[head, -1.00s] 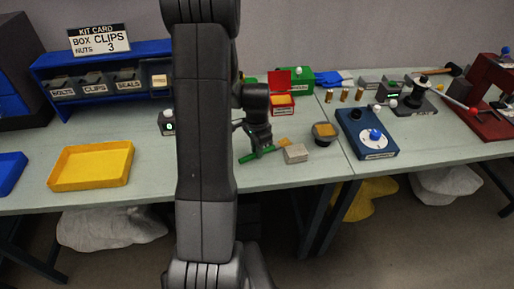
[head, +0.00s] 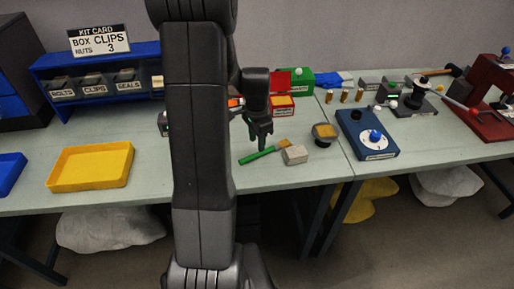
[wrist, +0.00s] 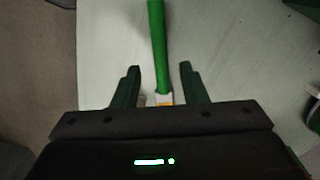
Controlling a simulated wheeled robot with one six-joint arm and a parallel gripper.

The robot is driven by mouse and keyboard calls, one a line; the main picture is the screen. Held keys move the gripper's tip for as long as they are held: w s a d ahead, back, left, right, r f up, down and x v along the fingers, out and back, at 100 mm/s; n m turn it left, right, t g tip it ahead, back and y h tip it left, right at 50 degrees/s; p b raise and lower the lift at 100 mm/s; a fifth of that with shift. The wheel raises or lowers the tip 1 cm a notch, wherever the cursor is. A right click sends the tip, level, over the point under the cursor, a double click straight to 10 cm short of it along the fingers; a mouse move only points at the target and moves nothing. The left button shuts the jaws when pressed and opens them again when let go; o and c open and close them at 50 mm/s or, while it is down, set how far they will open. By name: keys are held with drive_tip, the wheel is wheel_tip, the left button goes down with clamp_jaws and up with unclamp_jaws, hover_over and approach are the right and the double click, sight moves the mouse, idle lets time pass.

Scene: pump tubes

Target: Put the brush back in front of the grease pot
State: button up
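The brush has a green handle (head: 258,155) and tan bristles (head: 284,142). It lies on the bench, its bristles against or just beside a grey block (head: 296,154). My gripper (head: 262,144) is above the brush, pointing down. In the wrist view my gripper (wrist: 160,75) is open, with its fingers apart on either side of the green handle (wrist: 157,40) near the ferrule. My gripper's body hides the bristle end there. The grease pot (head: 323,136), dark with an amber top, stands right of the block.
A blue box with a dial (head: 366,135) stands right of the pot. A red open box (head: 282,104) and a green box (head: 300,80) are behind. A yellow tray (head: 90,167) is at left. The bench in front of the brush is clear to its edge.

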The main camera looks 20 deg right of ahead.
sight(257, 153)
wheel_tip(257, 153, up, 7)
drive_tip(key=shift+r, duration=0.15)
idle(1.3)
